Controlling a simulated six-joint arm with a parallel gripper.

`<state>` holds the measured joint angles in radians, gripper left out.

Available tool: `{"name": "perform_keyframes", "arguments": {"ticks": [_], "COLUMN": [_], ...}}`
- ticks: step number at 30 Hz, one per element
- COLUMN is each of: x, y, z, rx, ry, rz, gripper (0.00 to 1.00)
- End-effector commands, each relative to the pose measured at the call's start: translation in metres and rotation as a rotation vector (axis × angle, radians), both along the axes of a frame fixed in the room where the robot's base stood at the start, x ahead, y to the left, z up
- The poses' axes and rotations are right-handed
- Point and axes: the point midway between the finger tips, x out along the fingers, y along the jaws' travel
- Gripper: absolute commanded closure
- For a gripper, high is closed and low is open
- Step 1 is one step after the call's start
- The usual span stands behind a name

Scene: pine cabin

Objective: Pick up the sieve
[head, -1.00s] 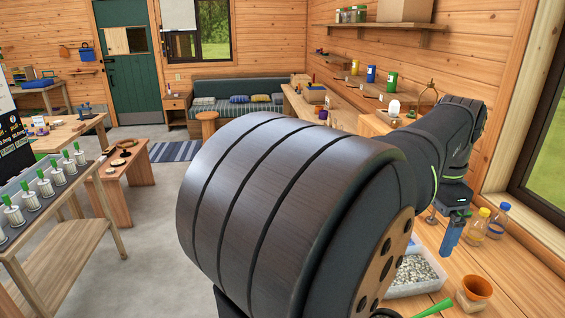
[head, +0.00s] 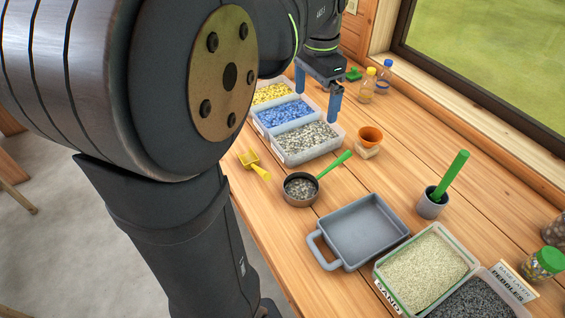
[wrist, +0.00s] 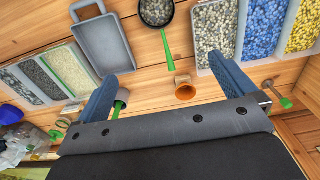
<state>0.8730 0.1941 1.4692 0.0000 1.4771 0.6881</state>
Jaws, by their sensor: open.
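The sieve (head: 300,190) is a round, dark-rimmed pan with a long green handle pointing up and right. It sits on the wooden bench with grey pebbles showing inside it. It also shows at the top of the wrist view (wrist: 156,12), partly cut off, its green handle pointing down the picture. My gripper (head: 317,107) is open and empty, its two blue fingers above and behind the sieve, by the bins. In the wrist view my gripper (wrist: 160,64) has its fingers wide apart, with nothing between them.
Bins of grey (head: 305,140), blue (head: 284,113) and yellow pieces (head: 270,93) stand behind the sieve. A yellow scoop (head: 253,162) lies left, an orange funnel (head: 370,136) right. A grey tray (head: 360,232), sand bin (head: 425,268) and grey cup (head: 432,204) are nearer.

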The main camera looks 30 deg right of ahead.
Motion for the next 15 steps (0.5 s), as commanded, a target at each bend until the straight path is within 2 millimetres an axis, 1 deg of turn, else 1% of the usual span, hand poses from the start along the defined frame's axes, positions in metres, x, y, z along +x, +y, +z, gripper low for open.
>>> {"name": "perform_keyframes", "arguments": {"ticks": [1,2,3,6,9,14,15], "x": [0.0,0.0,0.0,-0.001,-0.003,-0.004,-0.004], "y": [0.002,0.004,0.005,0.011,0.015,0.016,0.016], "z": [-0.025,-0.039,-0.057,-0.092,-0.114,-0.139,-0.147], "rx": [0.009,0.009,0.009,0.006,0.004,0.004,0.005], "ry": [0.007,0.007,0.008,0.005,0.004,0.003,0.004], "rz": [0.007,0.011,0.016,0.026,0.032,0.033,0.033], "gripper": [0.0,0.0,0.0,0.0,0.0,0.0,0.0]}}
